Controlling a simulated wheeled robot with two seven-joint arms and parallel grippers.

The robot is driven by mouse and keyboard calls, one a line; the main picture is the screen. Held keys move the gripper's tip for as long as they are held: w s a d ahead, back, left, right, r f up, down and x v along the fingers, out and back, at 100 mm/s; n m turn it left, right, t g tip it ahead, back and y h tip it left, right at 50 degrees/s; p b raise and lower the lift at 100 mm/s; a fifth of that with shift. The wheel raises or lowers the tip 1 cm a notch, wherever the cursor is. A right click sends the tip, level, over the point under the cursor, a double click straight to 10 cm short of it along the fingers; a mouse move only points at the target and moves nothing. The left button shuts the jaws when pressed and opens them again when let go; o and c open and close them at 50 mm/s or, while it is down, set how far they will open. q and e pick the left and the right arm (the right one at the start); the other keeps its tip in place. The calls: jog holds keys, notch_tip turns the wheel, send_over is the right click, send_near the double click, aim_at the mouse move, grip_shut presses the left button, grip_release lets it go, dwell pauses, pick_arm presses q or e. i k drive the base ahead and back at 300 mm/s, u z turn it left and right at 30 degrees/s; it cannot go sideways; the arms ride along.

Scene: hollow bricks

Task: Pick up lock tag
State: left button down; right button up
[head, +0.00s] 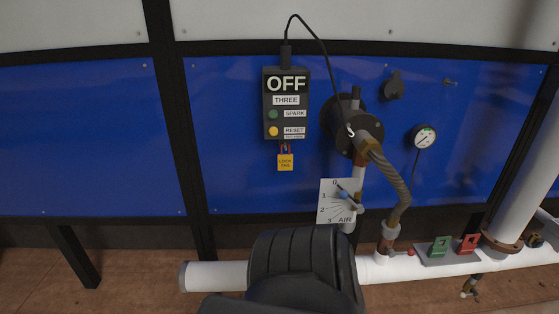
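The lock tag (285,162) is a small yellow square with dark lettering. It hangs by a small reddish shackle just under a black control box (286,117) on the blue wall panel, left of the pipe fittings. The box reads OFF and THREE, with a green SPARK button and a yellow RESET button. Nothing covers the tag's front. Neither of my grippers can be made out in the head view.
Right of the tag are a white AIR scale plate (328,211) with a lever, a braided hose (392,183) and a pressure gauge (424,137). A black cable (322,43) loops from the box. A white pipe (216,276) runs below. The panel left of the tag is clear.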

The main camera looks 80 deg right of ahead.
aim_at(285, 162)
jog(key=z, duration=0.55)
jog(key=i, duration=0.7)
jog(key=z, duration=0.8)
